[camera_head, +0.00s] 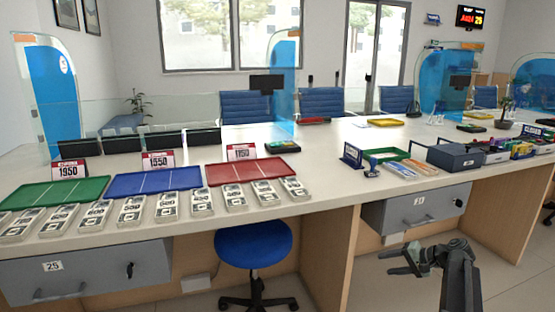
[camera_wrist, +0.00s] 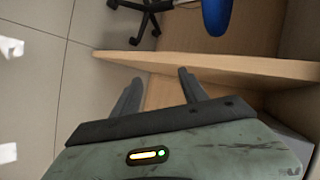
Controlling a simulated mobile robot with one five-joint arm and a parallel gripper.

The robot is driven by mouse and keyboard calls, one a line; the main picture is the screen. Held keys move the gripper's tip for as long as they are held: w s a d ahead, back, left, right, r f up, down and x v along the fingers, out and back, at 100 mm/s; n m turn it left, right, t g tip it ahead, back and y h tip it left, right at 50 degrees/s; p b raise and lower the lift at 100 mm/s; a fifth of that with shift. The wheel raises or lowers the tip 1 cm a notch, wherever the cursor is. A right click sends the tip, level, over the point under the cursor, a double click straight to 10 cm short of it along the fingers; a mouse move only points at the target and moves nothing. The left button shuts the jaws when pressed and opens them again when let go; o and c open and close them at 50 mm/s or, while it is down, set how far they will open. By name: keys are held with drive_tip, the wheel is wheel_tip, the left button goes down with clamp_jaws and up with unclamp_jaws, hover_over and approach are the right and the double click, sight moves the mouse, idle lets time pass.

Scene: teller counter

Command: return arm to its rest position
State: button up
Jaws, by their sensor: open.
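My gripper (camera_head: 398,262) is at the lower right of the head view, in front of the counter and below its top. Its jaws are apart and nothing is between them. In the wrist view my gripper (camera_wrist: 158,85) shows its two dark fingers spread, facing a wooden panel edge (camera_wrist: 225,65) of the counter. I cannot tell whether the fingers touch that panel.
A grey drawer (camera_head: 415,208) is shut behind my gripper. A blue stool (camera_head: 253,244) stands under the counter. Floor shows around my gripper.

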drive_tip(key=s+a+f+n+g+h+p, duration=0.1)
drive_tip(key=s+a+f+n+g+h, duration=0.15)
drive_tip(key=s+a, duration=0.5)
drive_tip(key=s+a+f+n+g+h+p, duration=0.1)
drive_tip(key=s+a+f+n+g+h, duration=0.3)
drive_tip(key=a, duration=0.7)
drive_tip(key=s+a+r+n+g+h+p, duration=0.1)
drive_tip(key=s+a+n, duration=0.1)
drive_tip(key=s+a, duration=0.6)
wheel_tip(320, 180, up, 37)
drive_tip(key=w+a+p, duration=0.1)
drive_tip(key=w+p, duration=0.1)
drive_tip(key=p, duration=3.5)
drive_tip(key=shift+r+p, duration=0.15)
drive_tip(key=shift+p, duration=0.2)
drive_tip(key=shift+m, duration=0.25)
